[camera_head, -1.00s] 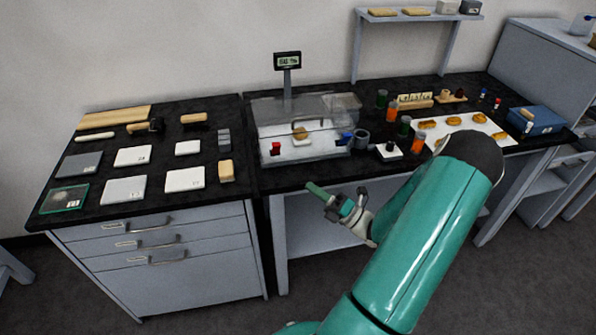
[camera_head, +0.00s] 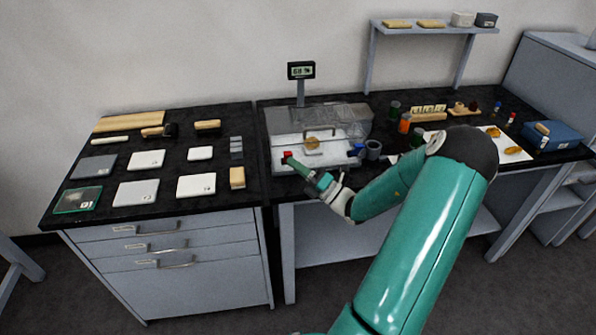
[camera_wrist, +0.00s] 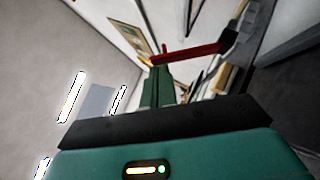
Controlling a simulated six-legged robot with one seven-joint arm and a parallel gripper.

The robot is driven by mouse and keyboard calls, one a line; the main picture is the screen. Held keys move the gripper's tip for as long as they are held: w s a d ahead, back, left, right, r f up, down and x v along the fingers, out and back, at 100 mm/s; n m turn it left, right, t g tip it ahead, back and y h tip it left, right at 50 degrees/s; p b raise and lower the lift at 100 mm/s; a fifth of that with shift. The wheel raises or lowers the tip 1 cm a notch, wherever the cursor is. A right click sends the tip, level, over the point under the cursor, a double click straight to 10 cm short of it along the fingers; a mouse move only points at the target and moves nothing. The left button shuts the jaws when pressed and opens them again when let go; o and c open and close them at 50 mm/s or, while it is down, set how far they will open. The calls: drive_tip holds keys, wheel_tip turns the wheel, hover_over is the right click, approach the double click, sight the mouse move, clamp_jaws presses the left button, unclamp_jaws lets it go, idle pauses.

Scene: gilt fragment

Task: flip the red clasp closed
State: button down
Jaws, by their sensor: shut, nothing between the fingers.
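The red clasp (camera_head: 287,155) is at the front left of the clear case (camera_head: 345,125) on the right-hand bench. In the wrist view a red bar (camera_wrist: 187,53) with a dark end crosses just beyond my fingertips; it appears to be the clasp. My gripper (camera_head: 292,163) is shut and empty, its green fingertips right by the clasp in the head view. In the wrist view the green fingers (camera_wrist: 158,85) reach up to the bar; I cannot tell whether they touch it. A blue clasp (camera_head: 357,150) sits at the case's front right.
A small display on a post (camera_head: 301,71) stands behind the case. A grey cup (camera_head: 373,149) and orange and green jars (camera_head: 405,123) stand to the case's right. The left bench (camera_head: 110,220) holds several pale tiles and brushes. The floor in front is clear.

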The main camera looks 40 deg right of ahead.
drive_tip(key=shift+w+r, duration=0.1)
idle(0.3)
drive_tip(key=m+g+h, duration=0.1)
drive_tip(key=m, duration=0.1)
drive_tip(key=w+d+r+m+g, duration=0.1)
drive_tip(key=w+r+m+g+h, duration=0.1)
drive_tip(key=m, duration=0.1)
drive_tip(key=shift+d+r+m+h, duration=0.25)
drive_tip(key=shift+d+m+h, duration=0.05)
idle(0.3)
